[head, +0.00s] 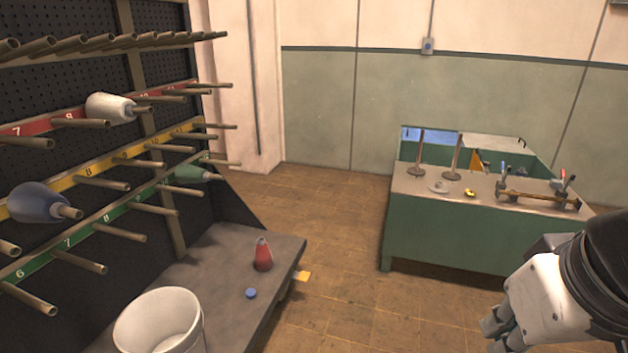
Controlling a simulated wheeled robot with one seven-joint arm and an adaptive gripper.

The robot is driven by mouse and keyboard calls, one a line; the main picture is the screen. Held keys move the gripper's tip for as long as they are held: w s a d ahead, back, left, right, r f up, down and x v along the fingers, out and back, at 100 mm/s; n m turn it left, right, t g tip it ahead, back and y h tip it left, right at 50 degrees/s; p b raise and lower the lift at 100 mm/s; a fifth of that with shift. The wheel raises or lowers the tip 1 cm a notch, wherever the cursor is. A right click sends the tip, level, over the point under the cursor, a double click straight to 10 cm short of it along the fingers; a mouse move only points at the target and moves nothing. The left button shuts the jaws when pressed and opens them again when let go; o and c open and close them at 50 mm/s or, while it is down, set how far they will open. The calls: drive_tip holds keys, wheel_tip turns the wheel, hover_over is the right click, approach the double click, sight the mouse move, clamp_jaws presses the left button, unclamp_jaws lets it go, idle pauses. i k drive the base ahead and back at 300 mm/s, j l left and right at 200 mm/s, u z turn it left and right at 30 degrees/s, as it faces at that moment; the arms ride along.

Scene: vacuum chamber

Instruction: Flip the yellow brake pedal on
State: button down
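The pegged rack (100,160) stands at left with several spools. A green table (450,240) with tools stands at right. Brown tiled floor (340,290) between is clear.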

sight(304, 276)
drive_tip(key=i, duration=1.2)
drive_tip(key=i+l+u, duration=0.1)
drive_tip(key=i, duration=1.1)
